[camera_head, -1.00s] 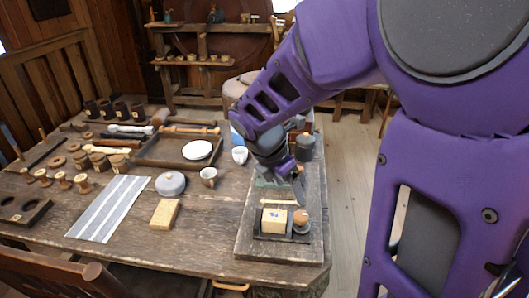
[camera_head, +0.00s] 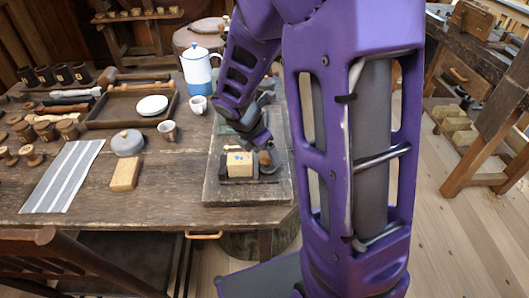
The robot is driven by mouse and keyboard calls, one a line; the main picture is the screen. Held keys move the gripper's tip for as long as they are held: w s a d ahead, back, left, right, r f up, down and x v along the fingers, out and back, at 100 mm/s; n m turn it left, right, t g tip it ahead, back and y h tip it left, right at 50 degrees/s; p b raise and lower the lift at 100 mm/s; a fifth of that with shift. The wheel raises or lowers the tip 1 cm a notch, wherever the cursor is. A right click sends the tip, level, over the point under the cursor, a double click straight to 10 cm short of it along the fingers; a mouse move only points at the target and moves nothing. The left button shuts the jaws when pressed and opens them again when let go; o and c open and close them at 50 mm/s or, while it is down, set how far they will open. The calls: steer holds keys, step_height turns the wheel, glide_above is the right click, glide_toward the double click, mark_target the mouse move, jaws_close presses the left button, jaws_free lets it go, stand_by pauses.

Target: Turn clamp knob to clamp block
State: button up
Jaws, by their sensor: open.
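The pale wooden block (camera_head: 239,166) sits in the dark clamp on a grey-brown board (camera_head: 222,191) at the table's right end. The small brown clamp knob (camera_head: 265,158) is at the block's right side, partly hidden by my gripper. My gripper (camera_head: 262,145) reaches down from the purple arm and is open, its fingers close around or just above the knob. I cannot tell whether they touch it.
A blue-and-white pot (camera_head: 197,67), a white cup (camera_head: 197,104) and a tan cup (camera_head: 168,130) stand left of my arm.

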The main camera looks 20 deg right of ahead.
jaws_close()
steer(key=shift+m, duration=0.4)
steer(key=m+g+p, duration=0.2)
steer(key=m, duration=0.2)
steer(key=shift+w+r+m, duration=0.1)
steer(key=shift+w+m, duration=0.05)
steer(key=shift+m, duration=0.15)
steer(key=m+g+p, duration=0.1)
steer(key=m, duration=0.2)
steer(key=m+g+p, duration=0.1)
steer(key=m+p, duration=0.1)
steer(key=m, duration=0.1)
steer(key=shift+w, duration=0.15)
steer(key=m+g+y+p, duration=0.1)
steer(key=m, duration=0.2)
steer(key=m+p, duration=0.1)
steer(key=m, duration=0.1)
steer(key=shift+w+d+m+g+y, duration=0.1)
steer(key=shift+m+g+y, duration=0.3)
steer(key=m+y, duration=0.1)
steer(key=m, duration=0.1)
steer(key=m+y+p, duration=0.1)
steer(key=m, duration=0.2)
steer(key=shift+d+m+g, duration=0.15)
steer(key=shift+m+g, duration=0.15)
